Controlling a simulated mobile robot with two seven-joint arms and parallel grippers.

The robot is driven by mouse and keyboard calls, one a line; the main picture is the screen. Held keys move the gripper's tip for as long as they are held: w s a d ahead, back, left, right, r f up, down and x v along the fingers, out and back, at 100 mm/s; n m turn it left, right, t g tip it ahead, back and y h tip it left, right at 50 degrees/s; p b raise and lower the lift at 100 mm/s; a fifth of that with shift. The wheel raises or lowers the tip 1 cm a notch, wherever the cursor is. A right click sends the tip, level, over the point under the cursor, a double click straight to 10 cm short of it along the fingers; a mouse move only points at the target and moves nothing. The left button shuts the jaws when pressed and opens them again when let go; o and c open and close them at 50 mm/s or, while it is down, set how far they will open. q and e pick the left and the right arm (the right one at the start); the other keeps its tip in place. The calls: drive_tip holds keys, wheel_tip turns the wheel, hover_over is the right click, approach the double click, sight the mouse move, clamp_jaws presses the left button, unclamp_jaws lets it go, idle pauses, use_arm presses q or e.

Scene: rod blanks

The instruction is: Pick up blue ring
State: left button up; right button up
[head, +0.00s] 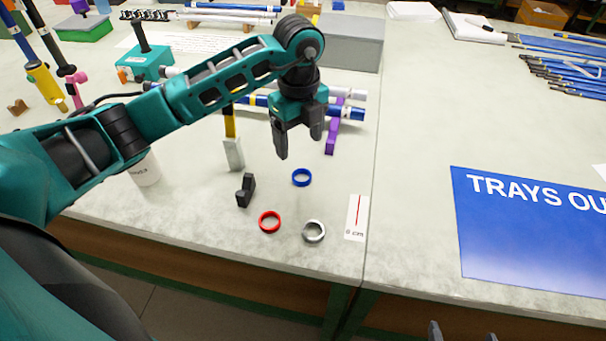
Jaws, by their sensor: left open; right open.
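The blue ring (302,184) lies flat on the pale worktop in the middle of the head view, fully visible. My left gripper (299,148) is open and empty, pointing down. Its fingertips show just above the blue ring in the picture, apart from it; the exact height cannot be told. My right gripper (462,335) shows only as two separated fingertips at the bottom edge, open and with nothing visible between them.
A red ring (264,230) and a silver ring (314,239) lie nearer the front edge. A black block (245,190) stands left of them. A purple support (333,135) with rods stands behind.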

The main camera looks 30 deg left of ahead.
sight(302, 180)
use_arm(q)
drive_tip(key=f, duration=1)
drive_tip(key=shift+w+d, duration=0.2)
drive_tip(key=c, duration=1.1)
drive_tip(key=shift+r, duration=0.1)
wheel_tip(302, 180, up, 20)
drive_tip(key=shift+f+p, duration=0.1)
drive_tip(key=shift+p, duration=0.4)
